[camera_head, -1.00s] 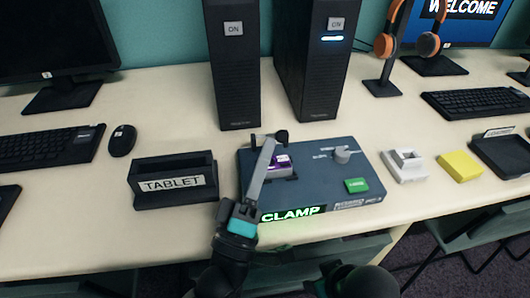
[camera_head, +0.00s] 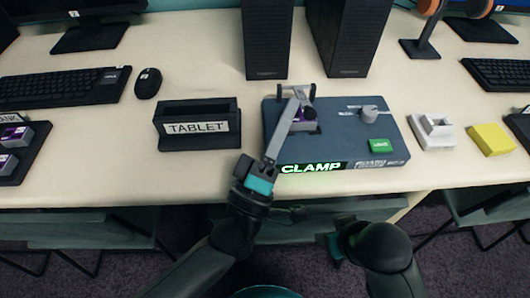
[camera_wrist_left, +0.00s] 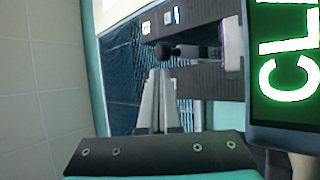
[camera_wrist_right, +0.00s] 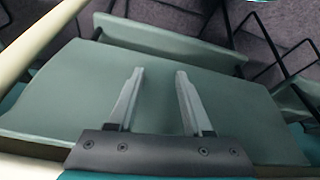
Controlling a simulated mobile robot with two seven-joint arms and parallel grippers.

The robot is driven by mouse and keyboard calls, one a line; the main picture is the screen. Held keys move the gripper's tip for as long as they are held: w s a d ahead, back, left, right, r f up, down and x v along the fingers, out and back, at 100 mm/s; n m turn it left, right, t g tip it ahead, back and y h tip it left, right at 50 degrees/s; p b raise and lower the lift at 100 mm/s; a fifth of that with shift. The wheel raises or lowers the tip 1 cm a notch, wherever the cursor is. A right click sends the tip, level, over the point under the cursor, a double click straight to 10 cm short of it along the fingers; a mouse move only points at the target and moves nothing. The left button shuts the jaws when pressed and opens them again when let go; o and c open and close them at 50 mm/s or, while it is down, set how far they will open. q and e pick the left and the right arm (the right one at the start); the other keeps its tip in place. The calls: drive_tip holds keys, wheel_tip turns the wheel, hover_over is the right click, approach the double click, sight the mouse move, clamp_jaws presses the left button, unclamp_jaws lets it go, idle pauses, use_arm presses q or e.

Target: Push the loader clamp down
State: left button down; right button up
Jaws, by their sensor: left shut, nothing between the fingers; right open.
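The loader (camera_head: 345,128) is a dark blue-grey box with a lit green CLAMP label (camera_head: 310,168) on its front. A dark clamp (camera_head: 311,93) stands at its back left, over a purple-topped piece (camera_head: 303,120). My left gripper (camera_head: 299,93) is shut and empty, its long grey fingers reaching over the loader's left side to the clamp. The left wrist view shows the fingertips (camera_wrist_left: 163,75) just by the clamp's round black knob (camera_wrist_left: 164,51); I cannot tell if they touch. My right gripper (camera_wrist_right: 155,75) is open and empty, low in front of the table.
A black TABLET holder (camera_head: 198,128) stands left of the loader. Two black towers (camera_head: 266,40) (camera_head: 357,35) stand behind it. A white block (camera_head: 433,132) and a yellow block (camera_head: 491,139) lie to its right. A tray with purple-topped pieces (camera_head: 12,133) is far left.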

use_arm(q)
drive_tip(key=p+v, duration=0.1)
drive_tip(key=v, duration=1.2)
drive_tip(key=shift+s+a+f, duration=0.15)
drive_tip(key=shift+s+f, duration=0.05)
drive_tip(key=shift+s, duration=0.05)
use_arm(e)
wheel_tip(320, 180, down, 3)
drive_tip(key=shift+f+g, duration=0.1)
drive_tip(key=shift+g, duration=0.2)
